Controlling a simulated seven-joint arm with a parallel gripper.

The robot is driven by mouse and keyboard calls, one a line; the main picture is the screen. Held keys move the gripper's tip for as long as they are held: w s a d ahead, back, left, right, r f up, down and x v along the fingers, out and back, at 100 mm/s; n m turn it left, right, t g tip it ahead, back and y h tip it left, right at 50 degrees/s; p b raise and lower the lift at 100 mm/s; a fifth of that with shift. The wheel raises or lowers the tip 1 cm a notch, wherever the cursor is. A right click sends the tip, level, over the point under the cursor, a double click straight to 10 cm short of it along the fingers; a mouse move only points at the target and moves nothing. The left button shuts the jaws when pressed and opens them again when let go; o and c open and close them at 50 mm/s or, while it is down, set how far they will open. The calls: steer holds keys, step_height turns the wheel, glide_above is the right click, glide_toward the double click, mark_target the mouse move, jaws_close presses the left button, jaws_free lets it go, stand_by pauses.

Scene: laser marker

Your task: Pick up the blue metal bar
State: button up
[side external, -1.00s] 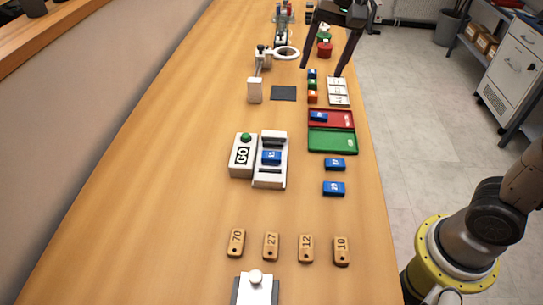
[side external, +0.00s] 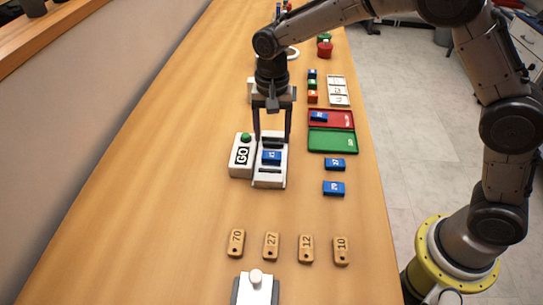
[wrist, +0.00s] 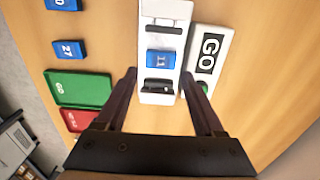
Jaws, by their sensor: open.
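A blue bar (side external: 271,157) marked 11 lies in the white holder (side external: 269,181) beside the GO box; it also shows in the wrist view (wrist: 161,60). My gripper (side external: 272,138) is open and empty, pointing down over the far part of the holder. In the wrist view its fingertips (wrist: 158,75) are spread wider than the holder, with the bar a little beyond them. Two more blue bars lie on the table, a nearer one (side external: 334,188) and a farther one (side external: 335,164). Another blue bar (side external: 319,117) lies in the red tray (side external: 343,120).
The white GO box (side external: 241,162) with a green button stands against the holder's left side. A green tray (side external: 332,141) adjoins the red one. Several wooden tags (side external: 271,246) and a white-knobbed device (side external: 256,290) are nearer the camera. The table's left side is clear.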

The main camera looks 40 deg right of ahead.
mark_target(272, 153)
steer(key=shift+w+d+f, duration=0.1)
steer(key=shift+f, duration=1.4)
steer(key=shift+w+f, duration=0.1)
steer(key=shift+f, duration=1.4)
steer(key=shift+c, duration=0.2)
jaws_close()
steer(key=shift+r, duration=0.2)
